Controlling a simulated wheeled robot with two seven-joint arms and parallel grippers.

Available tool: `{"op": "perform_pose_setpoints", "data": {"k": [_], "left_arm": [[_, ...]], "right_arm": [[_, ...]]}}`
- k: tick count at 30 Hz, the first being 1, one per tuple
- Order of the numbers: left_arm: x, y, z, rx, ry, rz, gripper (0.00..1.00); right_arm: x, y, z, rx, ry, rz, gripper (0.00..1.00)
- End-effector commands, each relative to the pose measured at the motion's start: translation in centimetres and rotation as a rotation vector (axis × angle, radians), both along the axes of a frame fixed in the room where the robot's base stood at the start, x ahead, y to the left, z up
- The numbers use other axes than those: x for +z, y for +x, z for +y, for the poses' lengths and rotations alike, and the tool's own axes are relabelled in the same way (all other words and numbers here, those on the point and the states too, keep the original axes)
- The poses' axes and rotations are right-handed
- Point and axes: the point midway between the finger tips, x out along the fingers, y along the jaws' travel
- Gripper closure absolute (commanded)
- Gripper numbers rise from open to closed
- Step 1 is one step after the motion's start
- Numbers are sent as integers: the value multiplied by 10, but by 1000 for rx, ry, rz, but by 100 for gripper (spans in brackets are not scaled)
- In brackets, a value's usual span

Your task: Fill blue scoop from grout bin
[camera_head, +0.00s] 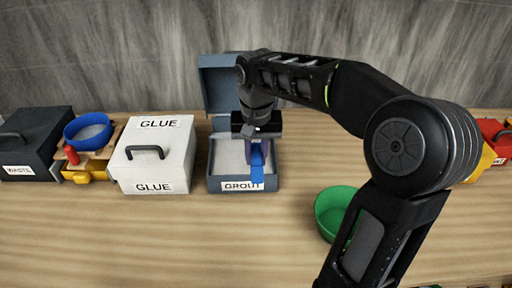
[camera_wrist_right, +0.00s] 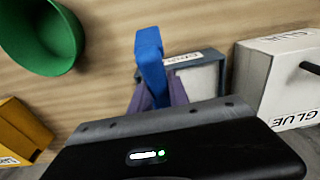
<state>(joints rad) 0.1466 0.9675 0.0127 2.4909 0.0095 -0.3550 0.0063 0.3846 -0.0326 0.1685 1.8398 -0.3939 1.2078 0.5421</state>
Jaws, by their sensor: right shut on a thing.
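The grout bin (camera_head: 213,183) is a grey-blue box with its lid (camera_head: 217,84) raised at the back and pale grout inside. My right gripper (camera_head: 254,146) is over the bin's opening, shut on the blue scoop (camera_head: 257,170). The scoop's blue part hangs down at the bin's front side; its lower end overlaps the front wall in the head view. In the right wrist view the blue scoop (camera_wrist_right: 150,62) stands out from between the purple fingers (camera_wrist_right: 158,97), beside the bin (camera_wrist_right: 196,60). Whether the scoop holds grout is hidden. My left gripper is not in view.
A closed white GLUE box (camera_head: 151,169) stands just left of the bin. Further left are a blue bowl (camera_head: 88,131) on a stand and a dark WASTE box (camera_head: 32,150). A green bowl (camera_head: 331,212) stands right of the bin. The front left of the table is clear.

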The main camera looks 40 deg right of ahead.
Motion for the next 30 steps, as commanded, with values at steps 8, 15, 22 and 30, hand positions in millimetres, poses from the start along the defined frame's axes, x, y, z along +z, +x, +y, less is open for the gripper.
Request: {"op": "perform_pose_setpoints", "data": {"k": [8, 15, 22, 30], "left_arm": [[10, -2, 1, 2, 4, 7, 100], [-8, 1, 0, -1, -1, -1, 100], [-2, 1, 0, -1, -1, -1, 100], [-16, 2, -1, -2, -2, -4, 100]], "right_arm": [[-29, 6, -4, 1, 79, 103, 100], [-54, 6, -4, 1, 77, 100, 100], [-51, 23, -17, 0, 63, 83, 100], [-58, 35, -26, 2, 31, 41, 100]]}}
